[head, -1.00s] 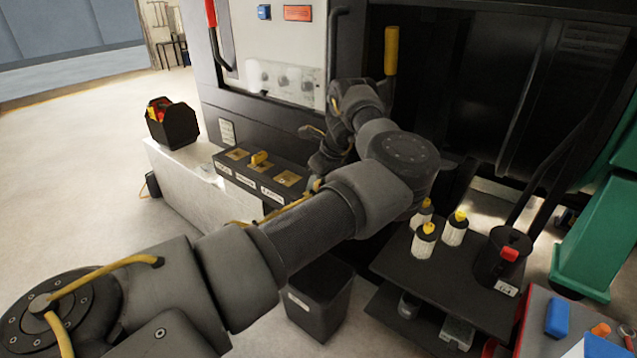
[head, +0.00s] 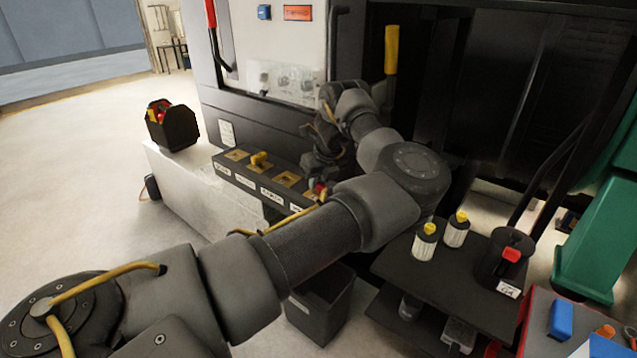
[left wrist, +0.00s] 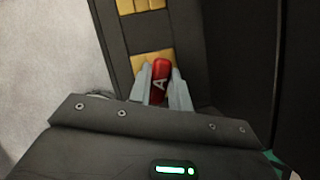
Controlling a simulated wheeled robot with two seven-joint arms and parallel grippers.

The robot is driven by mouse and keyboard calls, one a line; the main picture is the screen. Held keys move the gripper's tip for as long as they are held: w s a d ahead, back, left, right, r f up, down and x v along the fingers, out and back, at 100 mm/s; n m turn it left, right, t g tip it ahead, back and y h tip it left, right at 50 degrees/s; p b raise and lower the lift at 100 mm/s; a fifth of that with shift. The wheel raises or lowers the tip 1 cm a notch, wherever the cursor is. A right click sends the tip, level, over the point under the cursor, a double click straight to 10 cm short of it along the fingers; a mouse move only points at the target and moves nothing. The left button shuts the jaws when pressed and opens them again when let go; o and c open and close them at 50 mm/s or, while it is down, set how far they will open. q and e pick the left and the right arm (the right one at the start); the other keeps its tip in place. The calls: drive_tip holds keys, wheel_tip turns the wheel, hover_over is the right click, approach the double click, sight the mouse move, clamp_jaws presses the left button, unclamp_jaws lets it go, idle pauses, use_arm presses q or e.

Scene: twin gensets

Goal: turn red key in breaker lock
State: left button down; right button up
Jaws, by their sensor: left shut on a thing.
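The red key (left wrist: 161,68), marked with a letter A, sits over a brass plate at the near end of a black lock box (head: 232,174). In the left wrist view the two grey fingertips of my left gripper (left wrist: 159,84) are closed on both sides of the key. In the head view the left gripper (head: 319,181) points down at the right end of the box, and a little red of the key shows beside it. The key's lower end and the keyhole are hidden. My right gripper is not in view.
The box lies on a white bench (head: 190,192) with a black tool carrier (head: 172,126). A dark cabinet rises behind. A cart (head: 435,276) with white bottles stands to the right, and a bin (head: 318,305) below.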

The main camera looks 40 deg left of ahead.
use_arm(q)
drive_tip(key=m, duration=0.2)
drive_tip(key=m+t+h, duration=0.1)
drive_tip(key=m, duration=0.1)
drive_tip(key=shift+a+r+m+p, duration=0.1)
drive_tip(key=shift+r+m+p, duration=0.05)
drive_tip(key=shift+m+p, duration=0.15)
drive_tip(key=m+t+h+p, duration=0.1)
drive_tip(key=m+p, duration=0.3)
drive_tip(key=m+h+p, duration=0.1)
drive_tip(key=m+p, duration=0.2)
drive_tip(key=p, duration=0.1)
drive_tip(key=shift+r+m+t+h, duration=0.15)
drive_tip(key=shift+m+t+h, duration=0.25)
drive_tip(key=shift+m+p, duration=0.5)
drive_tip(key=shift+p, duration=0.2)
drive_tip(key=shift+f, duration=0.3)
drive_tip(key=c, duration=1.2)
unclamp_jaws()
